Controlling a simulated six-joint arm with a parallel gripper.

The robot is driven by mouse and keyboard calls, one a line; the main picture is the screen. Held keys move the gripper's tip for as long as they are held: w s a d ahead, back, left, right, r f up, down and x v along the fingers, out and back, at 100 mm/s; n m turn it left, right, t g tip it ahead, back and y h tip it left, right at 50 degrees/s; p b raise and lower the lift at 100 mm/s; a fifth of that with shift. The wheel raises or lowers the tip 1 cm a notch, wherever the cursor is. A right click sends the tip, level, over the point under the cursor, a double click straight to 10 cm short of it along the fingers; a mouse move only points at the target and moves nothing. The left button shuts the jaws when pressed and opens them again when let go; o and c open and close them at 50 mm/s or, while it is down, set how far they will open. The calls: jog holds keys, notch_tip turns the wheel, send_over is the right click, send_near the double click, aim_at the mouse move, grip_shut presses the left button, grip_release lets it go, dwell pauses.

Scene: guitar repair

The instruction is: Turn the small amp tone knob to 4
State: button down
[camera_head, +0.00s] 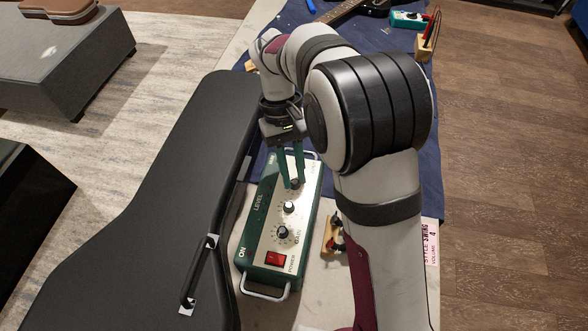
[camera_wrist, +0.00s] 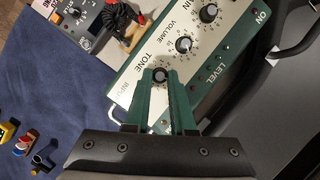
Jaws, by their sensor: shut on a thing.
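The small amp (camera_head: 268,225) is a green box with a cream panel, standing on the bench beside the black guitar case. Its tone knob (camera_wrist: 160,75), small and dark with a lighter top, sits near the panel's far end by the word TONE. My gripper (camera_wrist: 162,78) points down at the amp with its green fingers closed around the tone knob. In the head view the gripper (camera_head: 290,184) stands over that end of the panel. The fingers hide part of the tone scale, and I cannot read the knob's setting.
The volume knob (camera_wrist: 184,44) and gain knob (camera_wrist: 208,14) stand in line beside the tone knob. A red power switch (camera_head: 275,258) and metal handles are on the amp. The black guitar case (camera_head: 150,200) lies left. A wooden block with clips (camera_head: 333,238) lies right.

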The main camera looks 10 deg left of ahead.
jog(key=shift+a+n+t, duration=0.1)
jog(key=shift+n+t, duration=0.2)
jog(key=shift+n, duration=0.8)
jog(key=shift+h, duration=0.3)
jog(key=c, duration=0.8)
grip_release()
jog(key=shift+o, duration=0.2)
jog(key=v, duration=1.5)
jog(key=shift+r, duration=0.4)
jog(key=shift+a, duration=0.1)
